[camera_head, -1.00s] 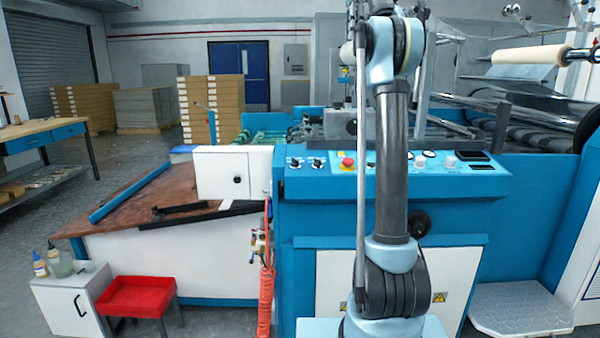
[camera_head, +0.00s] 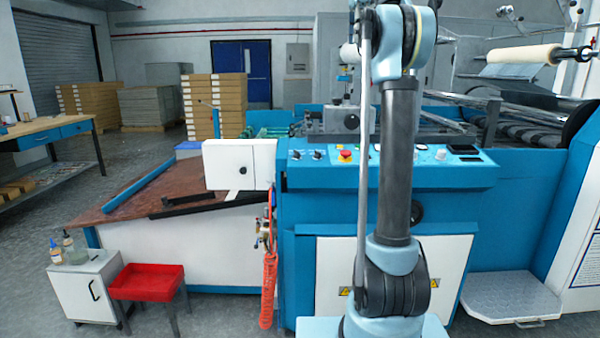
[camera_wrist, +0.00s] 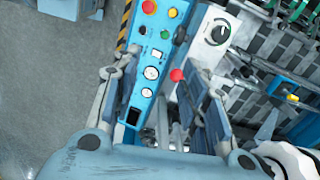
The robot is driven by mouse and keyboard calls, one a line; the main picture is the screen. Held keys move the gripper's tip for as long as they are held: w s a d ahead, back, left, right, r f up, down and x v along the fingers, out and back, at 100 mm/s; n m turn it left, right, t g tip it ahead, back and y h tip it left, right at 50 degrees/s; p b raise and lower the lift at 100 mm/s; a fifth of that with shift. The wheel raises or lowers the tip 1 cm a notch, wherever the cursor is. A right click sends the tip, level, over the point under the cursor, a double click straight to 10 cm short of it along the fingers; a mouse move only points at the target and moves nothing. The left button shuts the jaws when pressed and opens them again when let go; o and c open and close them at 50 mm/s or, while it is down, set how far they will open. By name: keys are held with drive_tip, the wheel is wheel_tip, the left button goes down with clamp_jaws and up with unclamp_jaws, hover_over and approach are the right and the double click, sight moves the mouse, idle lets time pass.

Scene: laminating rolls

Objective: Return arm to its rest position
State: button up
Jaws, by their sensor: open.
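My arm (camera_head: 400,150) stands upright in the right-centre of the head view, in front of the blue machine. It rises from a dark joint near the bottom edge to a pale blue elbow at the top edge. My gripper is not clearly seen in the head view. In the wrist view my gripper (camera_wrist: 155,76) has its two fingers spread apart, with nothing between them. It points down over the blue control panel (camera_wrist: 150,72) and the machine beside it. I cannot tell the height above them.
The blue machine (camera_head: 300,230) fills the centre, its control panel (camera_head: 465,173) behind my arm. A metal step (camera_head: 510,295) is at right. A film roll (camera_head: 520,55) hangs upper right. Open floor lies at left.

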drive_tip(key=s+f+n, duration=0.5)
drive_tip(key=s+f, duration=0.7)
drive_tip(key=f, duration=0.8)
drive_tip(key=s+f+n+t, duration=0.1)
drive_tip(key=s+f+n, duration=0.5)
drive_tip(key=s+f, duration=0.5)
drive_tip(key=s+f+n+t, duration=0.1)
drive_tip(key=s+f+n, duration=0.5)
drive_tip(key=f, duration=2.2)
drive_tip(key=s, duration=0.6)
drive_tip(key=shift+s+a+f, duration=0.15)
drive_tip(key=shift+s+f, duration=0.2)
drive_tip(key=shift+f, duration=0.05)
drive_tip(key=shift+w, duration=0.1)
drive_tip(key=shift+w+f, duration=0.2)
drive_tip(key=shift+w, duration=0.15)
drive_tip(key=shift+c, duration=0.8)
